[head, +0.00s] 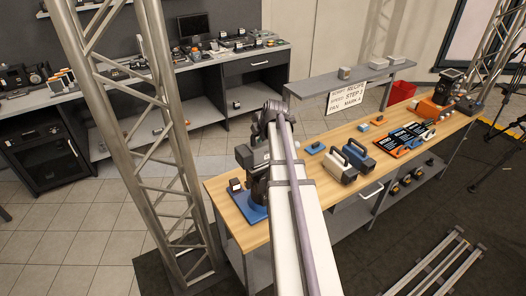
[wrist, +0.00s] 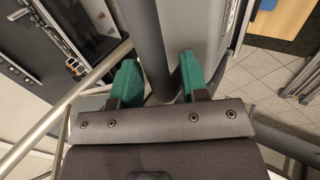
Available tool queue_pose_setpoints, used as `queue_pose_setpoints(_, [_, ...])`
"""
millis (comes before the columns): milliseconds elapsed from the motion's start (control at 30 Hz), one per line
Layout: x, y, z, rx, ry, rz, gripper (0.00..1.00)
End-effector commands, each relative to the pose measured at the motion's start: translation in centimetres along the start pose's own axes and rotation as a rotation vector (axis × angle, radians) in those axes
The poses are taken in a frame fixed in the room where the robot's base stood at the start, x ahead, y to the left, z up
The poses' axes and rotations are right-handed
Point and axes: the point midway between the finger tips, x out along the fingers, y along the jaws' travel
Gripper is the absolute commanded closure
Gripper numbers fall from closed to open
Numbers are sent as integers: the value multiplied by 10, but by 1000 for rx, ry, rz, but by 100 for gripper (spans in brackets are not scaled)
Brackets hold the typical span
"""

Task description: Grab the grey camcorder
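A pale grey camcorder (head: 341,168) with a black top handle stands on the wooden bench in the head view, right of my long white arm link. A similar blue camcorder (head: 359,155) stands just behind it to the right. My gripper (wrist: 158,80) shows in the wrist view with two green fingers apart and nothing held between them. A grey post-like surface shows beyond the gap. Neither camcorder can be made out in the wrist view. In the head view my fingertips cannot be made out, so their distance from the camcorder is unclear.
The wooden bench (head: 230,205) carries a blue plate (head: 248,206) at its left end, and dark cases and an orange box (head: 433,112) further right. A metal truss (head: 160,130) stands left of the bench. A white text sign (head: 345,97) stands behind.

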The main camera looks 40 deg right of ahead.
Motion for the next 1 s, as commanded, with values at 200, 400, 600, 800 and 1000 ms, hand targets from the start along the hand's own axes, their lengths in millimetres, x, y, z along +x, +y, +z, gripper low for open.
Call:
queue_pose_setpoints(200, [0, 0, 0, 0, 0, 0, 80])
queue_pose_setpoints(400, [0, 0, 0, 0, 0, 0, 100])
queue_pose_setpoints(600, [0, 0, 0, 0, 0, 0, 100])
queue_pose_setpoints(800, [0, 0, 0, 0, 0, 0, 100])
queue_pose_setpoints(1000, [0, 0, 0, 0, 0, 0, 100])
